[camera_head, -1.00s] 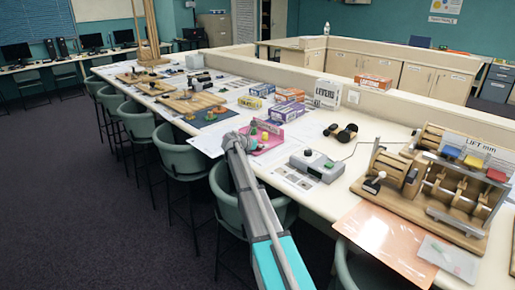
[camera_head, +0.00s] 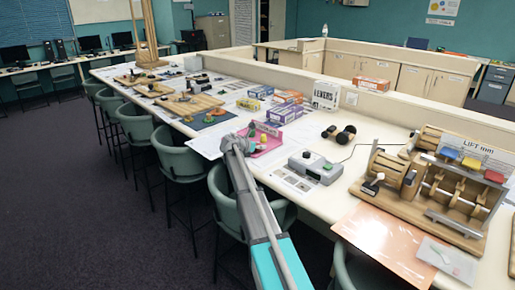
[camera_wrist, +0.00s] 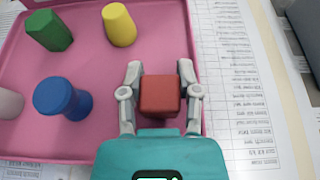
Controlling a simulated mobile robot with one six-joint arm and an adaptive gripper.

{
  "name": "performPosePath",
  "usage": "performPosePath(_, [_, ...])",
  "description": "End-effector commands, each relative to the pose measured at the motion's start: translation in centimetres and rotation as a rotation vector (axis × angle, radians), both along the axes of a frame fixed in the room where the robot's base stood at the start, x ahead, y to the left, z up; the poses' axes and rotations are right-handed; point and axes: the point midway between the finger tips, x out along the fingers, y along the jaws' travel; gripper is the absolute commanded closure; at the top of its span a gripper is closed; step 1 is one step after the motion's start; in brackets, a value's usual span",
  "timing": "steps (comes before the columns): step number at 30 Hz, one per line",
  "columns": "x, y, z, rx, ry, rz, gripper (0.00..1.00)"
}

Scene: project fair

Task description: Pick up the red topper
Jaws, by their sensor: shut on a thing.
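The red topper (camera_wrist: 159,95) is a small red block in the wrist view, at the right side of a pink tray. My gripper (camera_wrist: 160,86) is shut on it, with one finger on each side. I cannot tell whether the topper still touches the tray. In the head view my gripper (camera_head: 241,143) is at the near edge of the pink tray (camera_head: 274,148), and I cannot make out the topper there.
The tray (camera_wrist: 75,115) also holds a green block (camera_wrist: 48,30), a yellow one (camera_wrist: 119,25), a blue one (camera_wrist: 62,98) and a pale pink one (camera_wrist: 8,103). Printed sheets (camera_wrist: 238,90) lie beside it. A grey control box (camera_head: 316,167) stands to its right.

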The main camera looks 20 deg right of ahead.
Motion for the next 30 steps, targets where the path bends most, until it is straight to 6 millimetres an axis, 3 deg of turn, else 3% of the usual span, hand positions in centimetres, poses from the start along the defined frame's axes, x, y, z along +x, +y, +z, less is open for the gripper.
performPosePath(16, [0.0,0.0,3.6,0.0,0.0,0.0,0.85])
performPosePath(30, [-4.7,0.9,9.0,0.0,0.0,-0.001,0.86])
